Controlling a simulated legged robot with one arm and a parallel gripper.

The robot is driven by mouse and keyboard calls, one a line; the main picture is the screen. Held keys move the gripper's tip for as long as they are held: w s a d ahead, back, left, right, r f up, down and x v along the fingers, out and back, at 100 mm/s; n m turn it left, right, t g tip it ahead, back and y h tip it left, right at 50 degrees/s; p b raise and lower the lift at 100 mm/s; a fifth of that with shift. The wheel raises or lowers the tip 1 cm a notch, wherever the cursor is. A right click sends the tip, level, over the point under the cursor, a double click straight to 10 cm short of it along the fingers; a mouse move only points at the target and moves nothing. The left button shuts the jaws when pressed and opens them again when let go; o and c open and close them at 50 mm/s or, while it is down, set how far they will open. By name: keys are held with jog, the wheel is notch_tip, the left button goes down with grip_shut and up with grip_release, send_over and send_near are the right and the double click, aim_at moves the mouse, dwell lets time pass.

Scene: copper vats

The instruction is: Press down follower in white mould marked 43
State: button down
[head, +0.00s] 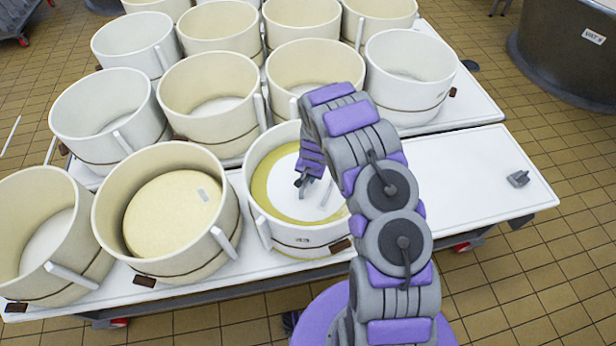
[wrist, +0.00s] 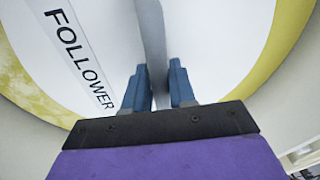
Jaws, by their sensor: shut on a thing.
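A white mould (head: 285,236) stands at the front of the table. The small dark label on its outer wall is too small to read surely. Inside lies a white disc-shaped follower (head: 277,177) with a yellow ring (head: 262,188) around it. My gripper (head: 304,181) reaches down into this mould, over the disc. In the wrist view my gripper (wrist: 160,86) has its blue fingers on both sides of a grey upright bar (wrist: 151,35) on the follower (wrist: 205,40), which bears the word FOLLOWER. The arm hides the mould's right side.
A mould with a pale yellow round lid-like disc (head: 172,210) stands close on the left. Several empty-looking cream moulds (head: 210,95) fill the table behind. The white table top (head: 465,175) at right is clear except for a small grey item (head: 518,178). A large dark vat (head: 570,55) stands far right.

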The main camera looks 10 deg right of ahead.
aim_at(313, 188)
jog(key=shift+s+f, duration=0.1)
jog(key=shift+s, duration=0.05)
dwell(0.6)
jog(key=c, duration=0.8)
grip_release()
jog(key=shift+c, duration=0.2)
jog(key=shift+r, duration=0.2)
notch_tip(313, 188, up, 17)
jog(key=s+d+p, duration=0.1)
jog(key=s+p, duration=0.1)
jog(key=shift+s+p, duration=0.15)
jog(key=shift+p, duration=0.2)
jog(key=shift+d, duration=0.1)
jog(key=s+a+r+n+g, duration=0.2)
jog(key=s+r+n, duration=0.1)
jog(key=s+r, duration=1.55)
jog(key=s+r+n, duration=0.1)
jog(key=s+r, duration=0.2)
jog(key=s, duration=0.7)
jog(key=s+d+r+n+g, duration=0.1)
jog(key=s+r+n, duration=0.1)
jog(key=s, duration=0.9)
jog(key=shift+r+g+h, duration=0.3)
jog(key=shift+r+h, duration=0.1)
jog(key=shift+r, duration=0.4)
